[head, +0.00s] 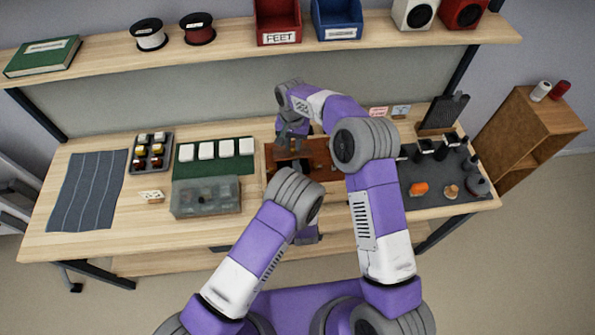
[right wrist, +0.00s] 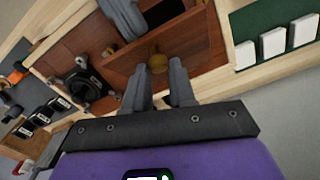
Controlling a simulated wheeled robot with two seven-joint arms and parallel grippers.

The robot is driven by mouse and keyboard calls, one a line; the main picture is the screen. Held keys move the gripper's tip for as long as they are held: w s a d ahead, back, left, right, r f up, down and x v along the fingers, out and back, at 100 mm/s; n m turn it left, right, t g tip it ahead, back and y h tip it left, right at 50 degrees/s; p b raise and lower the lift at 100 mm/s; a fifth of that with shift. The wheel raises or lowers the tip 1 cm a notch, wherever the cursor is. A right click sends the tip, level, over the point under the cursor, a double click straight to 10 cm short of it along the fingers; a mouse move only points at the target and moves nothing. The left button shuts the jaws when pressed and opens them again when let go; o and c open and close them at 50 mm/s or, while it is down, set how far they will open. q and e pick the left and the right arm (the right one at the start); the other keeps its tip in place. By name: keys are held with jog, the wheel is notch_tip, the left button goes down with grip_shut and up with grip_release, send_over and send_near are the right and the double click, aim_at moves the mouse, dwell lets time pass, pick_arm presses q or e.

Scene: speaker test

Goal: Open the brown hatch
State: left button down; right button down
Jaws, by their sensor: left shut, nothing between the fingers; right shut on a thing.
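The brown hatch (right wrist: 195,42) is a wooden panel with a round brass-coloured knob (right wrist: 157,63), set in a brown wooden piece lying on the table. A dark gap shows beside the panel in the right wrist view, and the panel looks tilted; how far it stands open I cannot tell. My right gripper (right wrist: 157,78) is shut on the knob, with one finger on each side of it. In the head view the right gripper (head: 291,143) reaches down over the brown piece (head: 320,150). My left gripper is hidden; only the left arm shows, in front of the brown piece.
A clear-lidded box (head: 205,197) and a green mat (head: 188,167) with white blocks lie left of the brown piece. A dark mat (head: 435,200) with small parts lies right. A shelf (head: 240,50) runs above. A black round part (right wrist: 82,84) sits beside the hatch.

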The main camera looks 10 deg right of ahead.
pick_arm(q)
jog(key=shift+w+r, duration=0.25)
jog(key=shift+r, duration=0.15)
pick_arm(e)
jog(key=shift+a+f, duration=0.15)
jog(key=shift+f, duration=0.1)
jog(key=c, duration=1.2)
grip_release()
pick_arm(q)
jog(key=shift+w+a+f, duration=0.1)
jog(key=shift+a+f, duration=0.05)
jog(key=shift+a, duration=0.05)
pick_arm(e)
jog(key=shift+o, duration=1.1)
jog(key=shift+w+a, duration=0.1)
jog(key=shift+a, duration=0.05)
pick_arm(q)
jog(key=shift+f, duration=0.15)
pick_arm(e)
jog(key=shift+d, duration=0.25)
